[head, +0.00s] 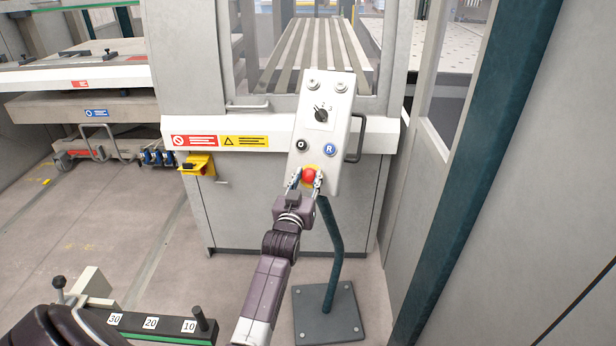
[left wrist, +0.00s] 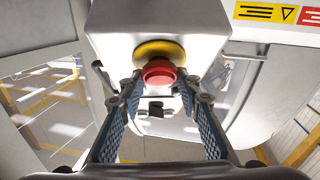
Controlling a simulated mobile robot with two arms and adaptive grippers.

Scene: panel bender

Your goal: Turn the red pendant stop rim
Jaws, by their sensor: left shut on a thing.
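The red stop rim (head: 309,175) sits on a yellow collar at the lower end of the light grey pendant panel (head: 324,115). In the left wrist view the red rim (left wrist: 158,73) shows in front of the round yellow collar (left wrist: 157,50). My left gripper (head: 305,182) is at the rim from below, with one finger on each side. It is shut on the rim; the exact contact at the fingertips is hard to see. My right gripper is in neither view.
The pendant carries a black selector knob (head: 320,115), a blue R button (head: 330,149) and a side handle (head: 355,140). Its bent stand (head: 334,240) rises from a floor plate (head: 328,315). The machine front is close behind. A dark green post (head: 470,180) stands at the right.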

